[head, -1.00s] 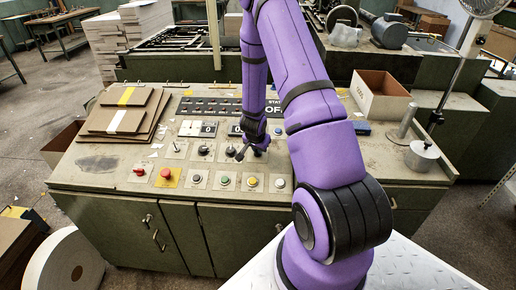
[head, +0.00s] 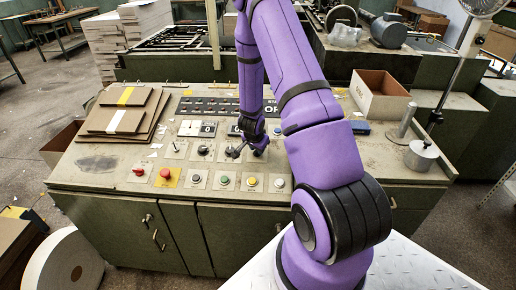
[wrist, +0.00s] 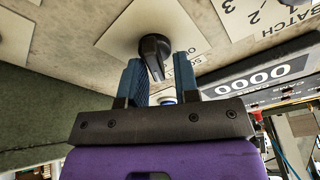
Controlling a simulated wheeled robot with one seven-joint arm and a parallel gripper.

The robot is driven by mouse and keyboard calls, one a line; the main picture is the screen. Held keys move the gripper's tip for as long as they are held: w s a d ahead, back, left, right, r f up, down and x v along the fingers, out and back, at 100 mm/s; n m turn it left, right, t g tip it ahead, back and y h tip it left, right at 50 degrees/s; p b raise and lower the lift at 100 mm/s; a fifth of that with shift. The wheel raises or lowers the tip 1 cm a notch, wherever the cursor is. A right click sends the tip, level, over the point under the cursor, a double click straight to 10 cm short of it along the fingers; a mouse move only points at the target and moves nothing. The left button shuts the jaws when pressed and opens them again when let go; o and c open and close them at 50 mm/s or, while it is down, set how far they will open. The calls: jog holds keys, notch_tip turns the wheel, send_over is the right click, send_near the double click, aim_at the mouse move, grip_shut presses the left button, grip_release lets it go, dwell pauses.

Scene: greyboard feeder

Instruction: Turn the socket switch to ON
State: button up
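The socket switch is a black rotary knob (wrist: 155,52) on a pale label plate (wrist: 128,28) in the wrist view; the plate's lettering is only partly readable. My gripper (wrist: 159,62) has its two blue fingers on either side of the knob's lower end, with a visible gap on the right side. It looks open, and contact with the knob cannot be made out. In the head view my gripper (head: 236,153) is low over the control panel (head: 110,182), in the row of black knobs; it partly hides the switch there.
A red button on a yellow plate (head: 166,176) and several coloured buttons line the panel's front. A status display (head: 270,108) is partly hidden by my arm. Stacked brown boards (head: 118,122) lie at left; an open box (head: 380,104) and a metal cylinder (head: 421,157) stand at right.

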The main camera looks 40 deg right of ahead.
jog(key=shift+s+f, duration=0.15)
jog(key=shift+s, duration=0.2)
jog(key=v, duration=1.1)
jog(key=shift+w, duration=0.3)
jog(key=s+a+r+n+t+y, duration=0.1)
jog(key=a+r+n+t+y, duration=0.2)
jog(key=a+r, duration=0.65)
jog(key=s+a+r+n+y, duration=0.2)
jog(key=a+r+n, duration=0.4)
jog(key=r, duration=0.7)
jog(key=s+a+r+n, duration=0.3)
jog(key=s+r, duration=0.3)
jog(key=s, duration=0.4)
jog(key=s+a+r+n, duration=0.4)
jog(key=s+r, duration=0.2)
jog(key=s, duration=0.4)
jog(key=shift+s+h, duration=0.2)
jog(key=shift+h, duration=0.2)
